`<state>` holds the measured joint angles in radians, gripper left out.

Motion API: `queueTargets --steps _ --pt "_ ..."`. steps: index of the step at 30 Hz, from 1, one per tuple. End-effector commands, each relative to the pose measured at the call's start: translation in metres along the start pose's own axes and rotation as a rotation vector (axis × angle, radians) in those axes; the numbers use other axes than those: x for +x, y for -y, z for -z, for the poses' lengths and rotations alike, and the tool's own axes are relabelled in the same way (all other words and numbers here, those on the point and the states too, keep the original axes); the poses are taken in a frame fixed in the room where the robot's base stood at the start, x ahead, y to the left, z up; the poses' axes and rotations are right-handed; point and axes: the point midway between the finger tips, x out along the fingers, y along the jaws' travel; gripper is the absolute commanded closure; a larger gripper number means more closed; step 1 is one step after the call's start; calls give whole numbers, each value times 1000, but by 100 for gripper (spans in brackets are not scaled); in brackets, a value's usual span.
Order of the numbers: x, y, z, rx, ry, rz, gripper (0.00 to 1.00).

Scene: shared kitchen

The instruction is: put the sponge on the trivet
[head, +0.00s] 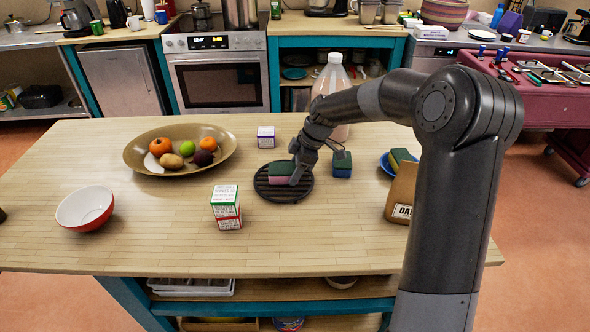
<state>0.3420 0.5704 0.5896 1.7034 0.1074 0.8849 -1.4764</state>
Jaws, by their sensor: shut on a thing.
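A green and pink sponge (280,171) is over the dark round ribbed trivet (263,191) in the middle of the wooden table. My gripper (296,172) is shut on this sponge at its right end. The sponge lies within the trivet's outline in the head view. It looks at or very near the trivet's surface, but I cannot tell if it touches. The gripper hides part of the sponge's right end and of the trivet.
A blue and green sponge (342,164) is right of the trivet. A fruit bowl (135,158) stands at left. Small boxes (226,207) (266,137), a large bottle (334,80) and a brown oats bag (401,193) are around.

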Motion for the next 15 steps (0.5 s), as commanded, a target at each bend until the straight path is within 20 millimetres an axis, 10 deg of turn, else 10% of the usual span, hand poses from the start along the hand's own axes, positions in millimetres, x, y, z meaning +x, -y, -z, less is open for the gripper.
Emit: queueTargets --steps 5,6,15 --pt "2 0 -1 0 0 0 71" --pt "3 0 -1 0 0 0 50" --pt "2 0 -1 0 0 0 29"
